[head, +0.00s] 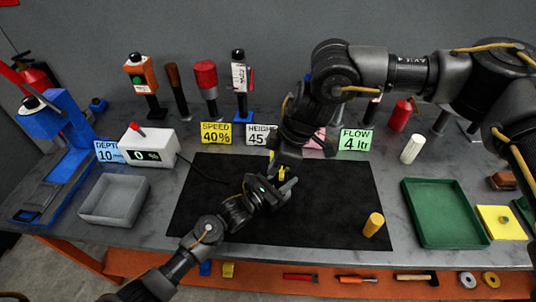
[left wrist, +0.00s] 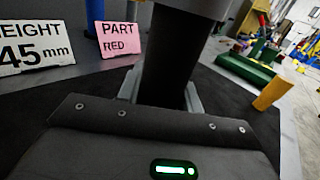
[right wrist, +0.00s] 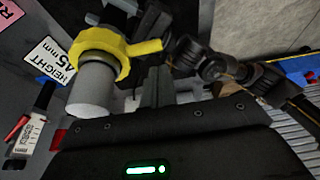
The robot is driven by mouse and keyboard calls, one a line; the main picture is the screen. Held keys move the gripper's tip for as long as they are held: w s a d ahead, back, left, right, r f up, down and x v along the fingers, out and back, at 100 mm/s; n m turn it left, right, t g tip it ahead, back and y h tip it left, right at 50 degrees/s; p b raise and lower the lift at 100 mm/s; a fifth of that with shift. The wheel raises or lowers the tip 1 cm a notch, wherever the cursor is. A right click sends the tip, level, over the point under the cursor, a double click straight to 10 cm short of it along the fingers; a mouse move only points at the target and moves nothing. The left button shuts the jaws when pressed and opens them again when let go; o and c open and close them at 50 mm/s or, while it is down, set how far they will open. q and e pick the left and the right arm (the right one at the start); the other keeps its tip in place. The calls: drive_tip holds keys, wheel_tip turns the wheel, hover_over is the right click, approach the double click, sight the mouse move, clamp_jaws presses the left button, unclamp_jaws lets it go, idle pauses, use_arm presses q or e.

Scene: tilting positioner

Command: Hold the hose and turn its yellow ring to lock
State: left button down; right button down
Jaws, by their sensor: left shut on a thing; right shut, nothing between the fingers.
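The yellow ring (right wrist: 100,55) with its lever (right wrist: 148,47) sits around a pale grey cylindrical fitting (right wrist: 92,92) in the right wrist view. In the head view a small yellow part (head: 283,172) shows between my grippers. My left gripper (head: 287,187) is shut on a dark cylindrical piece, seemingly the hose (left wrist: 172,55), above the black mat. My right gripper (right wrist: 157,85) is shut and empty, its fingers beside the ring and just under the lever; whether they touch it I cannot tell. Most of the hose is hidden by my grippers.
The black mat (head: 340,215) lies below, with a yellow-orange cylinder (head: 373,225) at its right. A green tray (head: 443,240) is further right, a grey tray (head: 115,222) at left. Signs, including SPEED (head: 216,133) and FLOW (head: 356,141), stand behind.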

sight(283, 175)
drive_tip(key=shift+d+f, duration=0.35)
drive_tip(key=shift+d, duration=0.05)
drive_tip(key=shift+d+n+g, duration=0.3)
drive_tip(key=shift+d+n, duration=0.25)
drive_tip(key=shift+n, duration=0.25)
drive_tip(key=shift+d+n, duration=0.55)
drive_tip(key=shift+n, duration=0.15)
drive_tip(key=shift+w+d, duration=0.25)
drive_tip(key=shift+d, duration=0.4)
drive_tip(key=shift+w+d, duration=0.25)
drive_tip(key=shift+d, duration=0.35)
drive_tip(key=shift+a, duration=0.1)
drive_tip(key=shift+w+a, duration=0.15)
drive_tip(key=shift+a, duration=0.6)
